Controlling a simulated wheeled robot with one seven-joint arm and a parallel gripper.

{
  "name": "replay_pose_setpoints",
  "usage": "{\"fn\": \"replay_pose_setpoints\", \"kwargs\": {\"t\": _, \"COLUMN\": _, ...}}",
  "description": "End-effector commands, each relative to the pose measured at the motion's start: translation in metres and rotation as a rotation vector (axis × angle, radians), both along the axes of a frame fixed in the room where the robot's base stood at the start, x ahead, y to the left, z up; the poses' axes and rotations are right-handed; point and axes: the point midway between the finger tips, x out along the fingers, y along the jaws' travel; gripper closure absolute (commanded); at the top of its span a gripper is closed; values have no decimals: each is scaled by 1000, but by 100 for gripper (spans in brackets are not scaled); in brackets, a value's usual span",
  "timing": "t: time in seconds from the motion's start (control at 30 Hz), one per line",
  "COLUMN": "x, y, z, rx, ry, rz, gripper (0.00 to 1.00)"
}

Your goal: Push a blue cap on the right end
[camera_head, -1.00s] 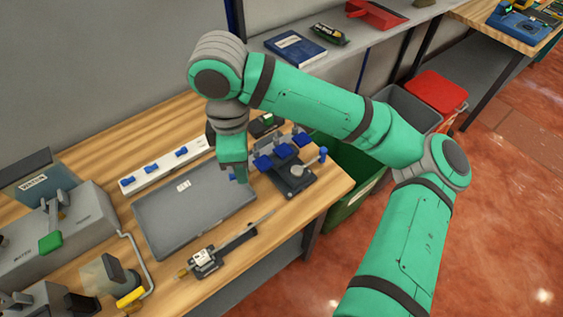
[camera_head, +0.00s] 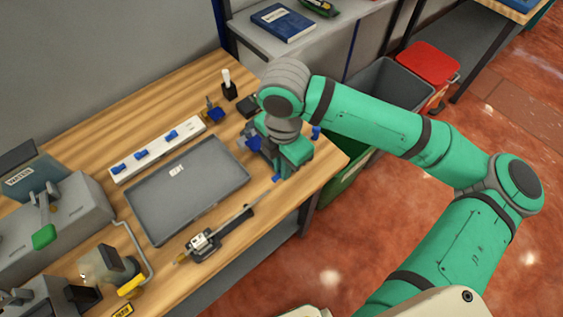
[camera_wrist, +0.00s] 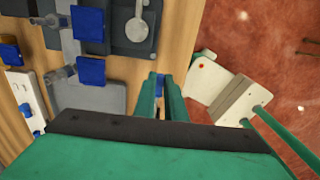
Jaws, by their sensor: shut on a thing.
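My gripper (camera_head: 280,172) points down near the right front part of the workbench. It is shut on a small blue cap (camera_head: 277,178), which shows at its tips. In the wrist view, the blue cap (camera_wrist: 155,77) sits between the two green fingers. A thin grey rod (camera_head: 238,212) lies in a dark holder with a white block (camera_head: 201,241) and runs toward the cap. The cap is close to the rod's right end. I cannot tell whether they touch.
A dark rig with blue clamps (camera_head: 250,140) stands behind my gripper, partly hidden by it. A grey tray (camera_head: 185,192) and a white strip with blue pieces (camera_head: 155,152) lie to the left. The bench's front edge is close, with a green bin (camera_head: 345,185) below.

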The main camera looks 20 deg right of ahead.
Motion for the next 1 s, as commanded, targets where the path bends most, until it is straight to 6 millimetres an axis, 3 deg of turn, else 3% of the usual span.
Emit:
{"fn": "replay_pose_setpoints", "kwargs": {"t": 0.53, "x": 0, "y": 3, "z": -34, "rx": -1, "ry": 0, "rz": 3, "gripper": 100}}
{"fn": "replay_pose_setpoints", "kwargs": {"t": 1.0, "x": -2, "y": 7, "z": -38, "rx": 0, "ry": 0, "rz": 1, "gripper": 100}}
